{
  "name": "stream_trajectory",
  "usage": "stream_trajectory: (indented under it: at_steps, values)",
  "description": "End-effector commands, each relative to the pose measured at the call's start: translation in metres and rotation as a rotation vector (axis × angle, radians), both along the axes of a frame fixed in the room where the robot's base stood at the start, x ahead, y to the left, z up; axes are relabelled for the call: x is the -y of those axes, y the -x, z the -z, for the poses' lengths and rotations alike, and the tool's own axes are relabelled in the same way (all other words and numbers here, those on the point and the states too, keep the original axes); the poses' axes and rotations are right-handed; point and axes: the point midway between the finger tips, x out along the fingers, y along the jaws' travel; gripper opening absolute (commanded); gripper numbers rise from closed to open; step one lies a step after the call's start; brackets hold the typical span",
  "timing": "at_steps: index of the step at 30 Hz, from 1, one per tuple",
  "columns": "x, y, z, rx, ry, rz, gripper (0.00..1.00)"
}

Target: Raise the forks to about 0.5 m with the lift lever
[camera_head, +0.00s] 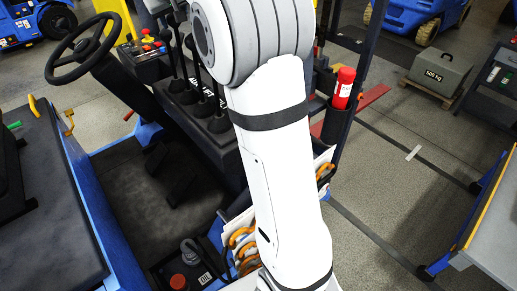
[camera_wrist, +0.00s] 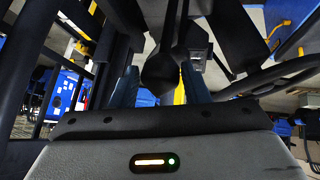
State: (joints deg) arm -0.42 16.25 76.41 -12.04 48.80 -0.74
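The forklift's row of black levers (camera_head: 202,97) rises from a black console beside the steering wheel in the head view. My arm hides their right side, and I cannot read which one is the lift lever. In the wrist view a dark rounded lever knob (camera_wrist: 160,74) is between the two blue-grey fingers of my gripper (camera_wrist: 160,88). The fingers are apart, with gaps showing beside the knob. My gripper is hidden in the head view. A flat red bar (camera_head: 374,96) lies low beyond the mast; I cannot tell whether it is a fork.
The steering wheel (camera_head: 80,45) and a button panel (camera_head: 146,50) are left of the levers. A red cylinder (camera_head: 343,88) is by the mast post. A 500 kg weight (camera_head: 440,72) sits on a pallet. A grey-topped cart (camera_head: 490,235) is at right.

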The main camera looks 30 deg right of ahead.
Motion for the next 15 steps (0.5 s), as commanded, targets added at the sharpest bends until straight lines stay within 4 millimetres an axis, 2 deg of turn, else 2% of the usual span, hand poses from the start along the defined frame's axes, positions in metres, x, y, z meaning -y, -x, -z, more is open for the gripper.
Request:
stream_trajectory:
  at_steps: [1, 7, 15]
  values:
    - [0.0000, 0.0000, 0.0000, 0.000, 0.000, 0.000, 0.46]
    - [0.0000, 0.0001, 0.0001, 0.000, 0.000, 0.000, 0.62]
    - [-0.0005, 0.0020, -0.0030, 0.000, 0.000, 0.000, 0.62]
